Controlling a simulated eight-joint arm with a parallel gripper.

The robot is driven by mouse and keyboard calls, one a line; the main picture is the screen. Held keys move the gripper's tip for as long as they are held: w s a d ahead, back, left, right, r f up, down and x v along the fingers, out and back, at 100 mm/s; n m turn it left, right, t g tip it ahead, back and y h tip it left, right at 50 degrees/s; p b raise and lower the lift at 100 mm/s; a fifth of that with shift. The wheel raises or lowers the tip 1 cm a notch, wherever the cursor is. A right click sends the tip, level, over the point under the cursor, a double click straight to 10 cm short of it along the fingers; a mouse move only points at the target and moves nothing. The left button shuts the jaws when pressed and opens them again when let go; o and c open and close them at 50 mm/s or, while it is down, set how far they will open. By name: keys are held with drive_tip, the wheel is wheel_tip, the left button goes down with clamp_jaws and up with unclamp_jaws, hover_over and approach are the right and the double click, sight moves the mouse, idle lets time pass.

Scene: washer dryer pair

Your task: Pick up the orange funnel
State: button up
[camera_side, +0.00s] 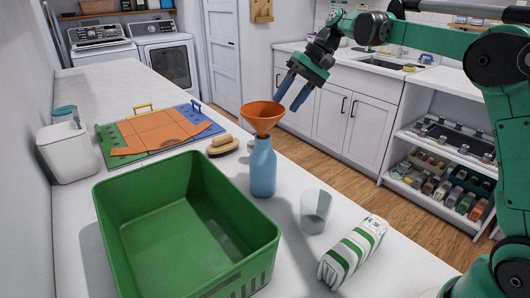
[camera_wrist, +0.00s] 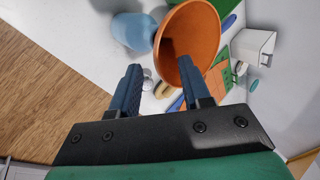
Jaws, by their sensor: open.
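The orange funnel (camera_side: 263,116) sits upright in the mouth of a blue bottle (camera_side: 263,168) on the white counter. My gripper (camera_side: 290,96) is open and empty, tilted downward just above and to the right of the funnel's rim in the side view. In the wrist view the funnel (camera_wrist: 188,45) shows its wide mouth beyond my gripper's fingertips (camera_wrist: 163,75), nearer the right finger. The blue bottle (camera_wrist: 134,30) is partly behind it. I cannot tell whether a finger touches the rim, but the funnel is not between the fingers.
A green bin (camera_side: 185,225) stands left of the bottle. A brush (camera_side: 222,146), a folded orange-and-green board (camera_side: 158,130) and a white canister (camera_side: 68,152) are farther back.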

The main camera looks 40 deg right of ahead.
sight(282, 109)
drive_tip(key=shift+x, duration=2.4)
clamp_jaws()
